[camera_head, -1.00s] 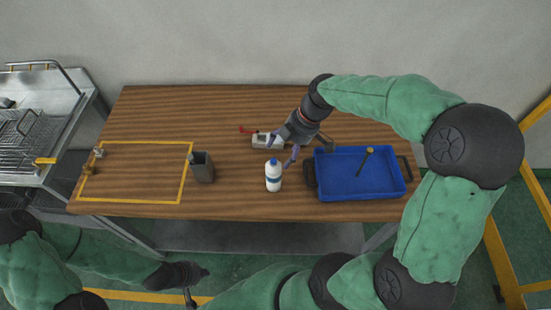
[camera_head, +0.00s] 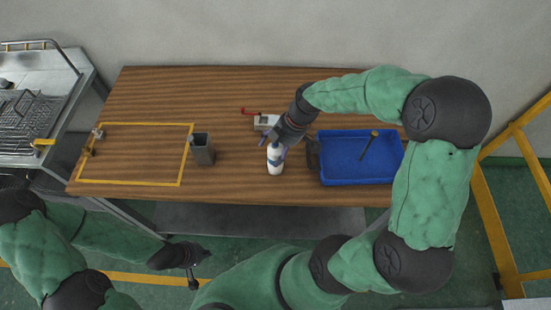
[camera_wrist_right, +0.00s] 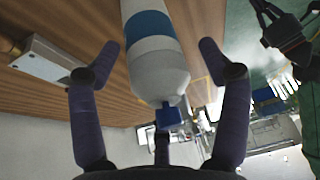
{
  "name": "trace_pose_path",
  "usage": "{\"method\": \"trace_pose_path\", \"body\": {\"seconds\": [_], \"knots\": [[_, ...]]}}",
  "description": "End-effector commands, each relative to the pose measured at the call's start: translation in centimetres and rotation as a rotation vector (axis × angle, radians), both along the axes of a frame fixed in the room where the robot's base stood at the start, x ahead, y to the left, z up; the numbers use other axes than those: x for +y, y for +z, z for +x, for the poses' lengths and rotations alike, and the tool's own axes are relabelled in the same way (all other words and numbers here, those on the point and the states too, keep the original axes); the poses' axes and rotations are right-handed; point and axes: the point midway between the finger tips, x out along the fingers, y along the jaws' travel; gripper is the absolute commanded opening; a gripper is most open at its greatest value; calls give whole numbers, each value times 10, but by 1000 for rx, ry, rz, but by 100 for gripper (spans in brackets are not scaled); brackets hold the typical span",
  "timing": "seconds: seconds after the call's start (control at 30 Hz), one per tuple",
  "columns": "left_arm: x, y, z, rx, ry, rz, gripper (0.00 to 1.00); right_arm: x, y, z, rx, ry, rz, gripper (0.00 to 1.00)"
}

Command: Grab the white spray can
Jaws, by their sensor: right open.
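The white spray can (camera_head: 275,160), with a blue band and blue top, stands upright on the wooden table near its front edge. My right gripper (camera_head: 272,145) is at the upper part of the can, its fingers on either side. In the right wrist view the can (camera_wrist_right: 157,65) lies between the spread fingers of my right gripper (camera_wrist_right: 155,65), with a gap visible on each side. My left gripper (camera_head: 191,272) is low in front of the table, away from the can; its fingers are too small to read.
A blue tray (camera_head: 340,180) with a hammer-like tool (camera_head: 368,147) in it stands right of the can. A grey open container (camera_head: 202,149) stands to the left, beside a yellow-outlined area (camera_head: 130,184). A small pale device with a red handle (camera_head: 265,122) lies behind the can.

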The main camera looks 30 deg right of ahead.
Motion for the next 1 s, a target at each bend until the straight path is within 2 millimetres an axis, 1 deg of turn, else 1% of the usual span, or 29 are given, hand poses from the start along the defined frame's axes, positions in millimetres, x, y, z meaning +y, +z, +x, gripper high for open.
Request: {"method": "trace_pose_path", "body": {"seconds": [0.03,0.1,0.33,0.37,0.4,0.47,0.5,0.57,0.6,0.63,0.87,1.0], "knots": [[0,-2,0,0,0,0,0,2,-5,1,0,0,0,77],[0,-2,0,0,0,0,0,3,-8,2,-1,0,0,77],[0,-2,0,0,0,0,0,3,-8,2,-2,-1,-1,77],[0,-2,0,0,0,0,0,3,-8,2,-2,-1,-1,75],[0,-2,0,0,0,0,0,3,-8,2,-2,-1,-1,63],[0,-2,0,0,0,0,0,3,-8,2,-2,-1,-1,46],[0,-2,0,0,0,0,0,3,-8,2,-2,-1,-1,35],[0,-2,0,0,0,0,0,3,-8,2,-2,-1,-1,18],[0,-2,0,0,0,0,0,3,-8,2,-2,-1,-1,7],[0,-2,0,0,0,0,0,3,-8,2,-2,-1,-1,0],[0,-1,0,0,0,0,0,3,-8,2,-3,-1,-1,0],[0,1,0,0,0,0,0,3,2,3,-5,-1,-1,0]]}}
